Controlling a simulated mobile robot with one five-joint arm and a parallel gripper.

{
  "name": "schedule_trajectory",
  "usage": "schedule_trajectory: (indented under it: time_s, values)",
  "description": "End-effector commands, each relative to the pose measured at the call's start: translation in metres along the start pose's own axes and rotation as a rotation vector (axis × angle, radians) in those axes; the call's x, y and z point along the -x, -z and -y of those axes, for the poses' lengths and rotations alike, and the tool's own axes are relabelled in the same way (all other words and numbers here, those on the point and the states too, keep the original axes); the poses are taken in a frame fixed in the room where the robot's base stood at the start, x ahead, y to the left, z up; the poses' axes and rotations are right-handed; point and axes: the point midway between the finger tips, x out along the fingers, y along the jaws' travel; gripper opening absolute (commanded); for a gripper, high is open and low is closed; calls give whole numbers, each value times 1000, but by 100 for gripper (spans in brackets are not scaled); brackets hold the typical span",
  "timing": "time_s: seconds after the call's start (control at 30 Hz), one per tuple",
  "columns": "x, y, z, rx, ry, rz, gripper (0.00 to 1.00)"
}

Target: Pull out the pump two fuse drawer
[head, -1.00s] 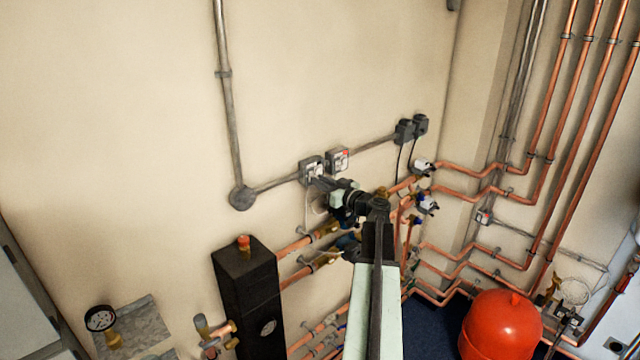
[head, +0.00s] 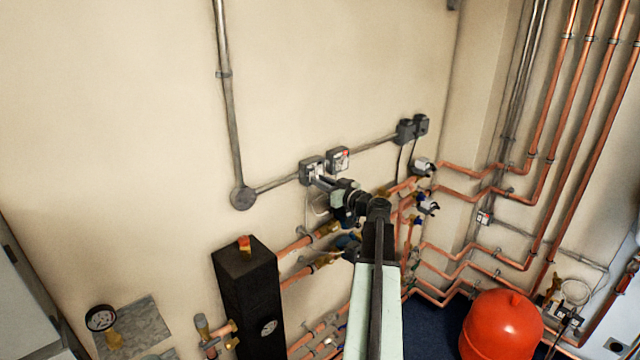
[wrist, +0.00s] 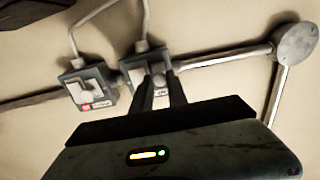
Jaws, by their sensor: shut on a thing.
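Two grey wall boxes with white fronts sit side by side on the wall conduit. In the head view the left box (head: 308,166) has my gripper (head: 318,180) at its front, and the right box (head: 338,157) has a red mark. In the wrist view, turned over, the gripped box (wrist: 131,74) is on the right and the red-marked box (wrist: 90,85) on the left. My gripper (wrist: 159,78) is shut on the small fuse drawer at the gripped box's front. The fingers mostly hide the drawer. Box lettering is too small to read.
Copper pipes with valves (head: 425,207) run close below and right of my arm. A black column (head: 247,295) stands at lower left and a red vessel (head: 503,325) at lower right. Dark boxes (head: 412,129) hang farther right.

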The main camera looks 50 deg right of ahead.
Motion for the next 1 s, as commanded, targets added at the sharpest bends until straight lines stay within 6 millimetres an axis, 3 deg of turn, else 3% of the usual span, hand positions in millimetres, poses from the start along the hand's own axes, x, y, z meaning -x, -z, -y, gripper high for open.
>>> schedule_trajectory:
  time_s: [0.3,0.57,0.6,0.63,1.0]
  values:
    - [32,0,1,1,-1,1,0]
    - [33,-1,0,2,0,2,0]
    - [33,-1,0,2,0,2,30]
    - [33,-1,0,2,-1,2,38]
    - [38,0,-1,0,-2,1,41]
